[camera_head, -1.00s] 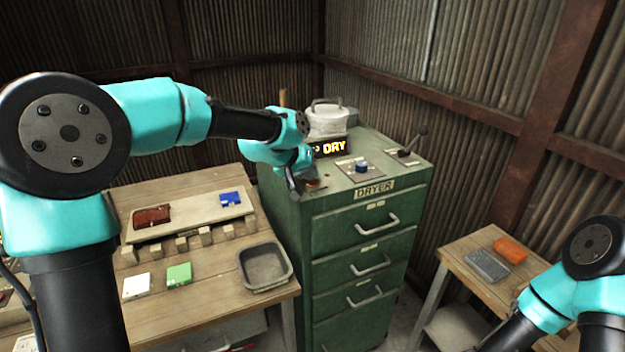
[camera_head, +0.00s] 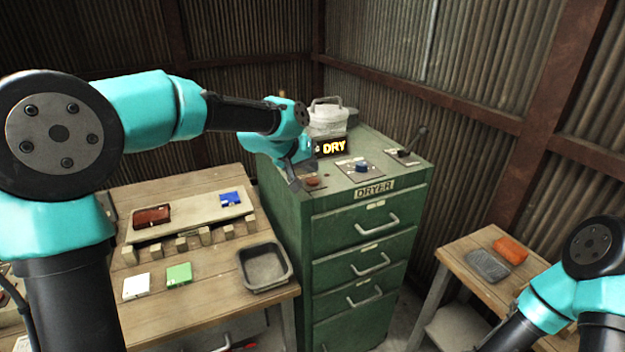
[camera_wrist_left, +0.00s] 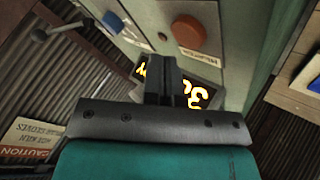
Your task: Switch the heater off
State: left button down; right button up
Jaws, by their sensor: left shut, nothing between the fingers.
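The green dryer cabinet (camera_head: 375,218) has an orange-red round button (camera_head: 314,181) on its top at the left. In the left wrist view this button (camera_wrist_left: 188,32) sits beside a small label (camera_wrist_left: 200,57) that I cannot read clearly. A lit DRY display (camera_head: 331,147) stands behind it. My left gripper (camera_head: 294,185) is shut and empty, just left of the button and apart from it; the wrist view shows its fingers together (camera_wrist_left: 170,72). My right gripper is outside the head view; only part of its arm shows at lower right.
A blue knob (camera_head: 361,167) and a black-knobbed lever (camera_head: 415,141) are further right on the cabinet top. A pale lidded container (camera_head: 327,117) stands behind the display. A wooden table (camera_head: 200,315) with a grey tray (camera_head: 264,266) is left; a smaller table (camera_head: 470,262) is right.

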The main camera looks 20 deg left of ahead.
aim_at(311, 179)
pick_arm(q)
jog(key=shift+r, duration=2.3)
jog(key=c, duration=1.9)
grip_release()
